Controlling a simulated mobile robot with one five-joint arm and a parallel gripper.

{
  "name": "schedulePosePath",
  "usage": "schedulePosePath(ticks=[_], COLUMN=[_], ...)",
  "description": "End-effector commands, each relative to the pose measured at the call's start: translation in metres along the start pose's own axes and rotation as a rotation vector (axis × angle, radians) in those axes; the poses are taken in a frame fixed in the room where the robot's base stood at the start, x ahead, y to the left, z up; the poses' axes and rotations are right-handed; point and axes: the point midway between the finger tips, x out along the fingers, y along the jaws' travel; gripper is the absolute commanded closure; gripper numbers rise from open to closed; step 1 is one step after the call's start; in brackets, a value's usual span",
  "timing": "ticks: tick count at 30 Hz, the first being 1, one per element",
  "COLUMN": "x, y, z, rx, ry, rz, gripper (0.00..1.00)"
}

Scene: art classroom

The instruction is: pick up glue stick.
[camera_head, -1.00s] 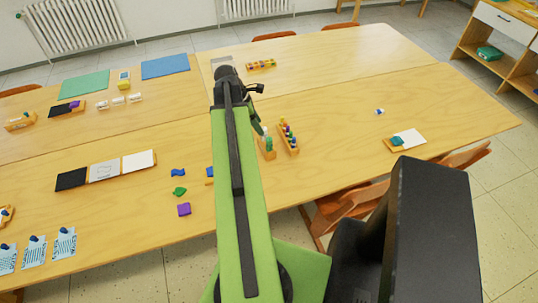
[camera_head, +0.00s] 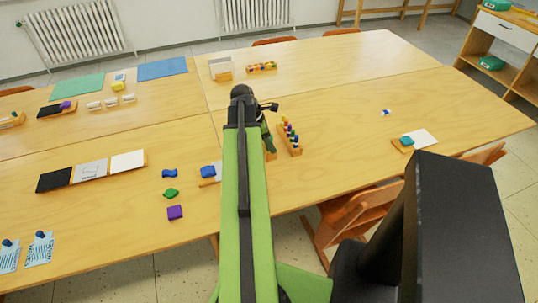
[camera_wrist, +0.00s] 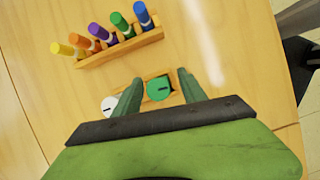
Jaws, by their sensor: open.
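In the wrist view, a small wooden holder (camera_wrist: 174,97) carries a round green-topped piece (camera_wrist: 159,88) and a round white-topped piece (camera_wrist: 109,105). They look like glue sticks seen from above, but I cannot tell for sure which is the glue stick. My gripper (camera_wrist: 160,76) is open, its two green fingers pointing down over the holder. The green top shows between the fingers; the white top lies just left of the left finger. I see no clear contact. In the head view, my arm hides most of the holder (camera_head: 271,155).
A wooden rack of several coloured markers (camera_wrist: 122,46) stands close beyond the fingers; it also shows in the head view (camera_head: 290,137). Blue (camera_head: 169,173), green (camera_head: 171,193) and purple (camera_head: 175,212) pieces lie left of my arm. The table right of the rack is mostly clear.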

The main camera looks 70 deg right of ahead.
Motion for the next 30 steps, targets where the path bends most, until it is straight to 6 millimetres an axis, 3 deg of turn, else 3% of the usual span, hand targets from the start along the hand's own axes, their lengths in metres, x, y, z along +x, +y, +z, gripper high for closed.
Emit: schedulePosePath(ticks=[4, 15, 26, 30], x=[-0.002, -0.002, -0.003, -0.012], y=[0.0, 0.0, 0.0, 0.0], z=[0.001, 0.001, 0.001, 0.005], rx=[0.0, 0.001, 0.001, 0.001], ry=[0.0, 0.0, 0.0, 0.0], rz=[0.0, -0.001, -0.001, -0.001], gripper=[0.51, 0.99, 1.0, 1.0])
